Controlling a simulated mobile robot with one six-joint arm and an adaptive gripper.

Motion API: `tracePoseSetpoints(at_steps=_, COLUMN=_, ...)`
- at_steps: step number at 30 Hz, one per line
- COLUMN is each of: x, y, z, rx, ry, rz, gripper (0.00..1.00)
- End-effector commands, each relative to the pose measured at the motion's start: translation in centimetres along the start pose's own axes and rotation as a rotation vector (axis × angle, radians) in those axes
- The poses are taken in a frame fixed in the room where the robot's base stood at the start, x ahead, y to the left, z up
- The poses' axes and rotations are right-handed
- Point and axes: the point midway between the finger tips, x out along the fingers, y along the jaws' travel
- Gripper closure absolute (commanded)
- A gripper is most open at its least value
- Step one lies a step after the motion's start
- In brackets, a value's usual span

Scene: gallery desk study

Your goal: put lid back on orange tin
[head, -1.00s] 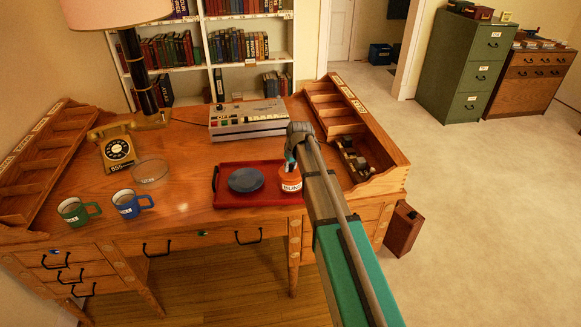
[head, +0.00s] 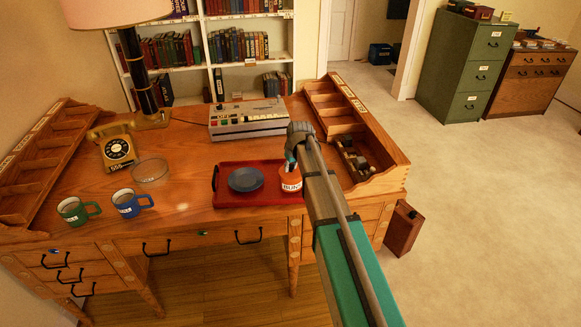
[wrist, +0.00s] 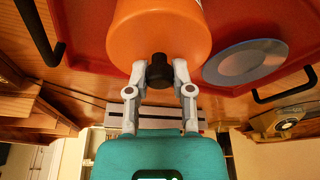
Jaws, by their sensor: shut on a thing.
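The orange tin (head: 290,183) with a white label stands at the right end of the red tray on the desk. My gripper (wrist: 160,68) is shut on the black knob (wrist: 159,75) of the orange lid (wrist: 158,35), seen close up in the wrist view. In the head view my gripper is directly above the tin, with its fingers partly hidden by my wrist. The lid is at the tin's top; I cannot tell whether it is seated or slightly apart.
A blue-grey plate (head: 245,179) lies on the red tray (head: 228,200), left of the tin. A wooden organizer (head: 374,143) stands close on the right, and a grey machine (head: 248,119) behind. Two mugs, green (head: 75,210) and blue (head: 128,205), stand at the left.

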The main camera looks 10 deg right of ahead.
Motion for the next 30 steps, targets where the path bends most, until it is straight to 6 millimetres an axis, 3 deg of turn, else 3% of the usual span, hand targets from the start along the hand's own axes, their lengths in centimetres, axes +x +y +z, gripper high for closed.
tracePoseSetpoints(at_steps=28, x=0.06, y=-0.1, z=-0.01, rx=-0.001, ry=0.0, rz=0.0, gripper=1.0)
tracePoseSetpoints(at_steps=29, x=0.06, y=-0.1, z=-0.02, rx=-0.001, ry=0.0, rz=0.0, gripper=0.64)
tracePoseSetpoints(at_steps=30, x=0.06, y=-0.09, z=-0.01, rx=-0.001, ry=0.0, rz=0.0, gripper=0.57)
